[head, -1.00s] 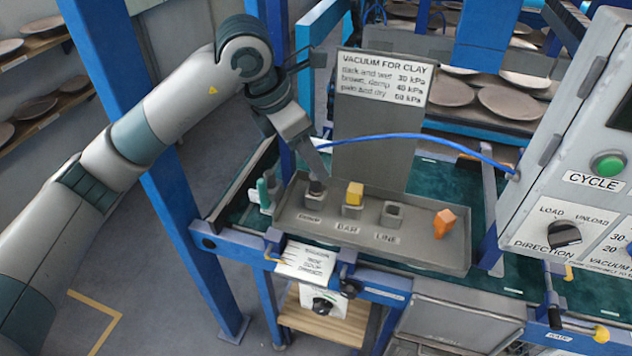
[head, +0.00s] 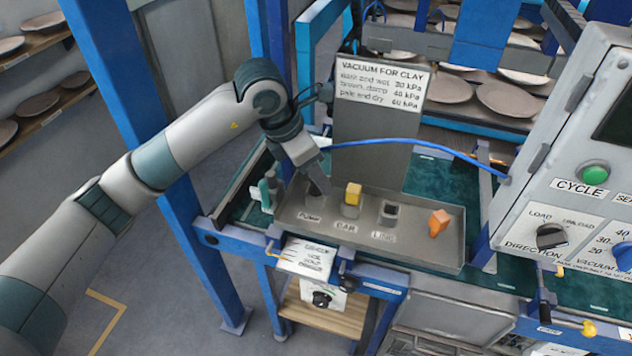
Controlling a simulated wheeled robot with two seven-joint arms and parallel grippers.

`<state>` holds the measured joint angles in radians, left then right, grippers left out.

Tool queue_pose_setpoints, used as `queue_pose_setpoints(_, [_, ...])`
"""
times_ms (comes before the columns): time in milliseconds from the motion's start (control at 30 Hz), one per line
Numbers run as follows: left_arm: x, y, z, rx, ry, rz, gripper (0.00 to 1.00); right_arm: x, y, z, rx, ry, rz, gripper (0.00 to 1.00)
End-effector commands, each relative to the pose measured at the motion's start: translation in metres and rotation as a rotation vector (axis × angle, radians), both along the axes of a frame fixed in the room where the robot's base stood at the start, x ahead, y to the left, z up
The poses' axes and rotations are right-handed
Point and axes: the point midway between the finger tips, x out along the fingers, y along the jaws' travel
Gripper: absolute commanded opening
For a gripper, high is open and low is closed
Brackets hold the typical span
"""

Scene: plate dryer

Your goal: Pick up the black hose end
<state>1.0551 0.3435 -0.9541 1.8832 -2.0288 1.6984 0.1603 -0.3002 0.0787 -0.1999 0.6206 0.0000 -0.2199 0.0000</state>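The grey tray (head: 430,255) has three labelled sockets. A dark piece, which I take for the black hose end, stood in the left socket, marked PUMP, in the earlier view; my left gripper now covers that spot, so I cannot make it out clearly. My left gripper (head: 319,186) points down at this socket, its fingertips at or just above it. I cannot tell whether the fingers are apart or closed, or whether they touch the piece. A yellow block (head: 352,193) sits in the middle socket. The right socket (head: 389,212) looks dark inside. My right gripper is out of view.
An orange piece (head: 439,222) lies at the tray's right end. A blue hose (head: 430,146) arches from behind my gripper to the control cabinet (head: 560,190). A sign panel (head: 378,100) stands behind the tray. A blue post (head: 130,90) stands beside my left arm.

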Motion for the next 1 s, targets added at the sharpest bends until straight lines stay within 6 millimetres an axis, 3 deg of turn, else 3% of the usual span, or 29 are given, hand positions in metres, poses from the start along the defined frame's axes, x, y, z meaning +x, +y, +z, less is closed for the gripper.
queue_pose_setpoints(300, [0.0000, 0.0002, 0.0002, 0.000, 0.000, 0.000, 0.43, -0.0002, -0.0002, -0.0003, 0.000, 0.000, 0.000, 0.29])
queue_pose_setpoints(500, [0.0001, 0.0003, 0.0003, 0.000, 0.000, 0.000, 0.00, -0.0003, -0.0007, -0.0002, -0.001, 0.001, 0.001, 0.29])
queue_pose_setpoints(1000, [0.0009, 0.0002, 0.0077, 0.000, -0.003, 0.001, 0.00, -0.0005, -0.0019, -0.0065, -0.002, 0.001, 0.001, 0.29])
